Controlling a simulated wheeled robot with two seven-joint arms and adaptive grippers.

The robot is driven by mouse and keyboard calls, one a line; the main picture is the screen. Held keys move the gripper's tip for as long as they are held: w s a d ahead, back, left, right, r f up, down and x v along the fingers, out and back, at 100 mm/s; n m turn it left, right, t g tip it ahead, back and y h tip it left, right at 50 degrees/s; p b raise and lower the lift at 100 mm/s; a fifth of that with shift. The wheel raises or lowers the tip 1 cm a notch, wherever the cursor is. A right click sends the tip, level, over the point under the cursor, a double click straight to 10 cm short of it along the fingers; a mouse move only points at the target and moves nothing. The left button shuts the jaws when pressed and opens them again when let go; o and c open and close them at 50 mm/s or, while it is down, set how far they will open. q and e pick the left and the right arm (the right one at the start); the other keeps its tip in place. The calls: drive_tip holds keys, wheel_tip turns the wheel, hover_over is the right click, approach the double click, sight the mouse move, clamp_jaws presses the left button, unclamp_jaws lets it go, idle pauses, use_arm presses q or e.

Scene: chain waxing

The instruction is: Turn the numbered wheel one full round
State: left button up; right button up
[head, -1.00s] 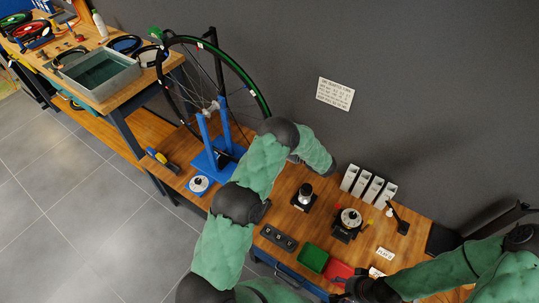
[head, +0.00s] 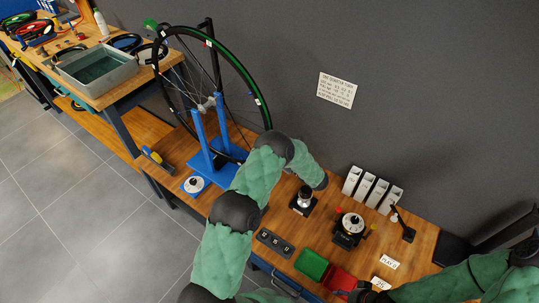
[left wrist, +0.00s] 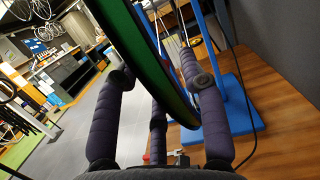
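The spoked wheel (head: 238,70) stands upright in the blue stand (head: 198,130). It has a black tyre with a green stretch along its upper right and small white tags, too small to read. In the left wrist view the tyre (left wrist: 150,45) runs close in front, with a green stripe. My left gripper (left wrist: 162,82) has its dark padded fingers spread, with the tyre between or just beyond them; contact is unclear. In the head view it is hidden by my left arm. My right gripper (head: 358,294) is at the bottom edge, too dark to read.
The wooden bench (head: 170,187) holds a white numbered disc (head: 194,184), a dial device (head: 350,224), white holders (head: 375,190), a green tray (head: 311,264) and a red tray (head: 341,279). A grey tub (head: 92,78) sits on the far table. The wall is close behind.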

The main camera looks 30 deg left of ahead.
use_arm(q)
drive_tip(key=shift+w+a, duration=0.1)
drive_tip(key=shift+w, duration=0.3)
drive_tip(key=shift+s, duration=0.1)
use_arm(e)
drive_tip(key=shift+w+a, duration=0.1)
drive_tip(key=shift+a, duration=0.05)
use_arm(q)
drive_tip(key=shift+d+f, duration=0.1)
drive_tip(key=shift+d, duration=0.1)
use_arm(e)
drive_tip(key=shift+r, duration=0.1)
use_arm(q)
drive_tip(key=d+f+p, duration=0.2)
drive_tip(key=d+p, duration=0.3)
drive_tip(key=d, duration=0.4)
drive_tip(key=shift+s+d+p, duration=0.35)
drive_tip(key=shift+s+p, duration=0.05)
use_arm(e)
drive_tip(key=shift+r, duration=2.85)
